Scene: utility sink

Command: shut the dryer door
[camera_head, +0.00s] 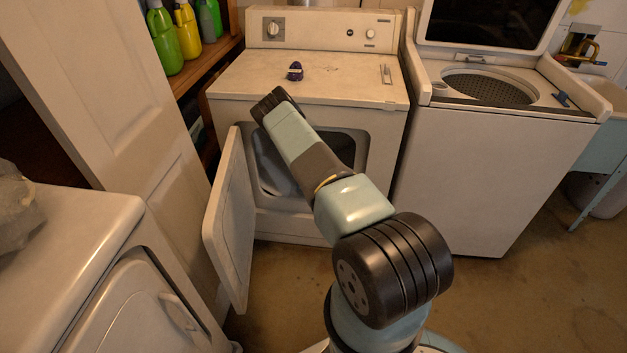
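The white dryer (375,125) stands against the back wall with its control panel on top. Its door (230,220) is hinged on the left and stands wide open, swung out toward me. The round-edged opening (345,147) in the dryer's front is partly hidden behind my arm. My arm reaches up from the bottom of the view across the opening, ending in a dark joint before the dryer's top left edge. No gripper fingers show, and I cannot see any contact between my arm and the door.
A washer (495,160) with its lid up stands right of the dryer. A white appliance (75,260) is at the lower left, beside a panelled door (105,80). Bottles (165,38) stand on a wooden shelf. Floor (480,300) is clear at right.

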